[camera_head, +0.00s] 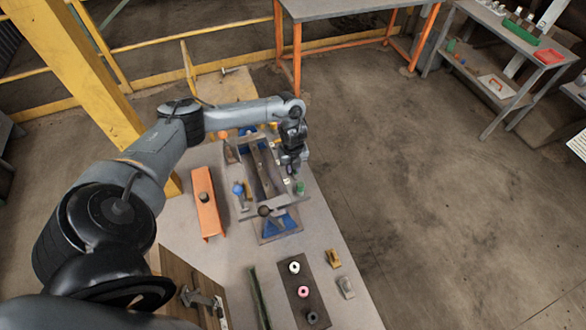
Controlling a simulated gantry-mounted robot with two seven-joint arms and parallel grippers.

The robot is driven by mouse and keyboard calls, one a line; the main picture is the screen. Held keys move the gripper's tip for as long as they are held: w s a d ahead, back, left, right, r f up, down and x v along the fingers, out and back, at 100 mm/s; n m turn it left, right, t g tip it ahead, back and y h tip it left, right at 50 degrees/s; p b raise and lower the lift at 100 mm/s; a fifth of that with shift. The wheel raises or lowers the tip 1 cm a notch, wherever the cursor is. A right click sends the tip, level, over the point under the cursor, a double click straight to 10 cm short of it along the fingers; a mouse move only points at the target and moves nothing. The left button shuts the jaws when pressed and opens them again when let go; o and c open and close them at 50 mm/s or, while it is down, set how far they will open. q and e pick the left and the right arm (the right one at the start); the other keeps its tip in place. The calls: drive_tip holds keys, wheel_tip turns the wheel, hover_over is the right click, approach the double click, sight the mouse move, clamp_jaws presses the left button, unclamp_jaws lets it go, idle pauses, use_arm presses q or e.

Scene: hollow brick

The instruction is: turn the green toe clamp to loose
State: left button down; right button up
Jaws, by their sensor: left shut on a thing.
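The green toe clamp (300,187) shows as a small green part at the right side of the steel fixture. My left gripper (290,174) reaches down over the fixture's right edge, right beside the green part. It is shut on the clamp; the contact is small and partly hidden by the hand. I cannot tell the clamp's turn angle. The fixture (262,175) has long dark rails and a blue part (278,225) at its near end. My right gripper is not in view.
Other clamps with blue (238,188) and orange (227,152) parts stand on the fixture's left. An orange channel (207,205) lies left of it. A dark strip with rings (304,292) and small blocks (346,287) lie nearer. The bench's right edge is close to the clamp.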

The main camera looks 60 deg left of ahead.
use_arm(q)
drive_tip(key=shift+d+m, duration=0.1)
drive_tip(key=shift+m, duration=0.4)
drive_tip(key=c, duration=1)
unclamp_jaws()
drive_tip(key=shift+c, duration=0.2)
drive_tip(key=shift+r, duration=0.1)
wheel_tip(320, 180, up, 6)
drive_tip(key=shift+f+b, duration=0.2)
drive_tip(key=shift+b, duration=0.45)
wheel_tip(320, 180, up, 4)
drive_tip(key=shift+r+p, duration=0.1)
drive_tip(key=shift+p, duration=0.9)
drive_tip(key=shift+r, duration=0.45)
